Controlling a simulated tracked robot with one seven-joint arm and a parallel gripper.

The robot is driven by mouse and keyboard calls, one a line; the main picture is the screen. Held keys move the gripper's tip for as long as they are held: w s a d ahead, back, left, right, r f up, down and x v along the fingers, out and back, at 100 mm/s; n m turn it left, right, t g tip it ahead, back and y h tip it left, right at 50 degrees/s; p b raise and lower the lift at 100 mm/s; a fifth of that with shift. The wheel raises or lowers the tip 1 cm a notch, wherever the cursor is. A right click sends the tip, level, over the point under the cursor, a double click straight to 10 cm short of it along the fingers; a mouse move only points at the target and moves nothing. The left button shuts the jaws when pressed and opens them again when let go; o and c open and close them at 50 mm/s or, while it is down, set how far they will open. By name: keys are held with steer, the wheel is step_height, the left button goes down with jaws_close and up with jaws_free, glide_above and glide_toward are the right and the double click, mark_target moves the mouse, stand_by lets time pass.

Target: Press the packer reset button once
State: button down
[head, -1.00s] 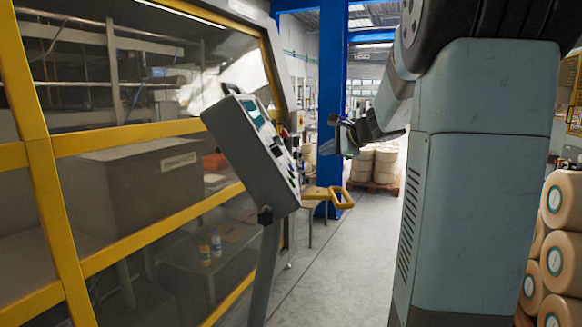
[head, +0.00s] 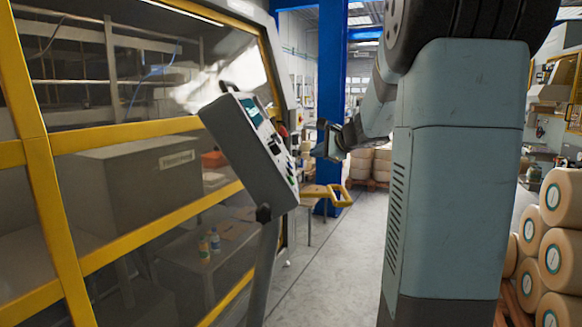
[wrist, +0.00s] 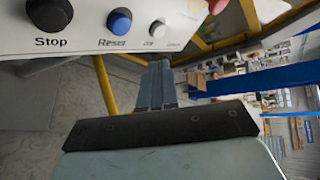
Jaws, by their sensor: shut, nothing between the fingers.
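The control panel (head: 243,152) is a grey, tilted box on a post, seen almost from the side in the head view. In the wrist view the white panel face (wrist: 85,42) crosses the upper left. The Reset button (wrist: 119,21) is blue, labelled "Reset", between a black Stop button (wrist: 48,14) and a smaller white button (wrist: 157,29). My gripper (head: 320,141) is shut and empty, to the right of the panel with a gap between. In the wrist view its fingers (wrist: 155,80) are below and right of the blue button, not touching it.
A yellow-framed machine enclosure (head: 130,137) stands left of and behind the panel. A red button (wrist: 217,5) shows at the wrist view's top edge. A yellow handle rail (head: 340,196) is below my gripper. Clear floor (head: 335,260) lies between the panel post and my body.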

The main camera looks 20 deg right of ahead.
steer(key=shift+w+a+f, duration=0.25)
steer(key=shift+a+f, duration=0.15)
steer(key=shift+a, duration=0.25)
steer(key=shift+w+a+f, duration=0.2)
steer(key=shift+a+f, duration=0.25)
steer(key=shift+a, duration=0.2)
steer(key=shift+w+a+f, duration=0.25)
steer(key=shift+a+f, duration=0.15)
steer(key=shift+a, duration=0.25)
stand_by(0.7)
steer(key=shift+w+a+f, duration=0.1)
steer(key=shift+a+f, duration=0.05)
steer(key=shift+a, duration=0.2)
steer(key=shift+w+a+f, duration=0.1)
steer(key=shift+a+f, duration=0.1)
steer(key=shift+a, duration=0.1)
stand_by(1.0)
steer(key=shift+d+r, duration=0.1)
steer(key=shift+s+d+r, duration=0.25)
steer(key=shift+d+r, duration=0.1)
steer(key=shift+d, duration=0.2)
steer(key=shift+s+d+r, duration=0.25)
steer(key=shift+d+r, duration=0.15)
steer(key=shift+d, duration=0.25)
steer(key=shift+s+d+r, duration=0.25)
steer(key=shift+d+r, duration=0.2)
steer(key=shift+d, duration=0.25)
steer(key=shift+s+d+r, duration=0.25)
steer(key=shift+d+r, duration=0.15)
steer(key=shift+d, duration=0.25)
